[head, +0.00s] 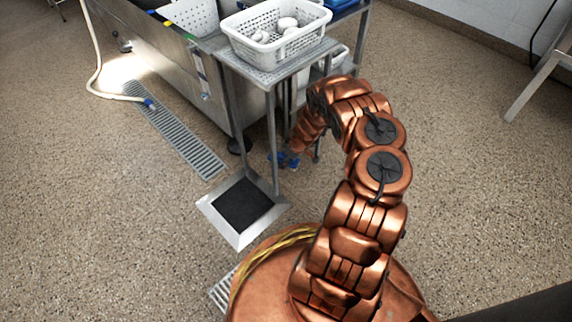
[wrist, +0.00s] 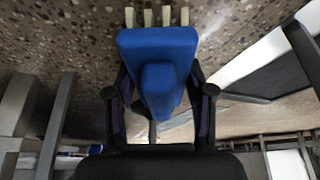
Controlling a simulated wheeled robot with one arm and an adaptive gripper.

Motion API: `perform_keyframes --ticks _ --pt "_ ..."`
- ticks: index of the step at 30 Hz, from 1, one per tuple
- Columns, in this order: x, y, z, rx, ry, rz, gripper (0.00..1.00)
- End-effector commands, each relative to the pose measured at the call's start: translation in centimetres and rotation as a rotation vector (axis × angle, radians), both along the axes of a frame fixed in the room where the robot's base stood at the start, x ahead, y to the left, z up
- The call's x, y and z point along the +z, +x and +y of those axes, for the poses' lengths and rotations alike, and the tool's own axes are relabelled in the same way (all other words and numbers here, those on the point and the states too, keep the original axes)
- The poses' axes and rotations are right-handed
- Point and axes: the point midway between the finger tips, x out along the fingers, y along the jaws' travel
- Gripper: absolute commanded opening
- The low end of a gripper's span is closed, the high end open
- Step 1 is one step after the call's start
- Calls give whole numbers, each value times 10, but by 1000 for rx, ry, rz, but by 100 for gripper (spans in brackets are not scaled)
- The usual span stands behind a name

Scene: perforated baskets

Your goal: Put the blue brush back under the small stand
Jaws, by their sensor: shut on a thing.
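The blue brush (head: 284,160) is low by the floor, close to the legs of the small stand. In the wrist view the brush (wrist: 158,50) has a blue body and cream bristle tufts at the top of the picture, over the speckled floor. My gripper (wrist: 158,92) is shut on it, one finger on each side. In the head view my gripper (head: 296,152) reaches down at the stand's right side and is partly hidden by my arm. The small stand (head: 268,80) is grey metal with thin legs. I cannot tell whether the brush touches the floor.
A white perforated basket (head: 250,48) with white items sits on the stand. A steel sink unit (head: 160,65) stands behind. A metal-framed dark mat (head: 267,207) lies in front of the stand's legs. A floor grate (head: 180,135) is at left.

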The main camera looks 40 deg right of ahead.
Motion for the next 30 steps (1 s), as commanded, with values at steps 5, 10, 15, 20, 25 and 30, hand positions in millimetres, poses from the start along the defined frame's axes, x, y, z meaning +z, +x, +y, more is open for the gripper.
perform_keyframes --ticks 5,10,15,20,25,30 --pt "-17 0 0 -2 1 0 25" --pt "-15 0 0 -1 0 0 25" --pt "-18 0 0 0 1 -1 25" --pt "-19 0 0 0 0 0 64" --pt "-19 0 0 0 0 0 78" --pt "-19 0 0 -1 0 0 78"
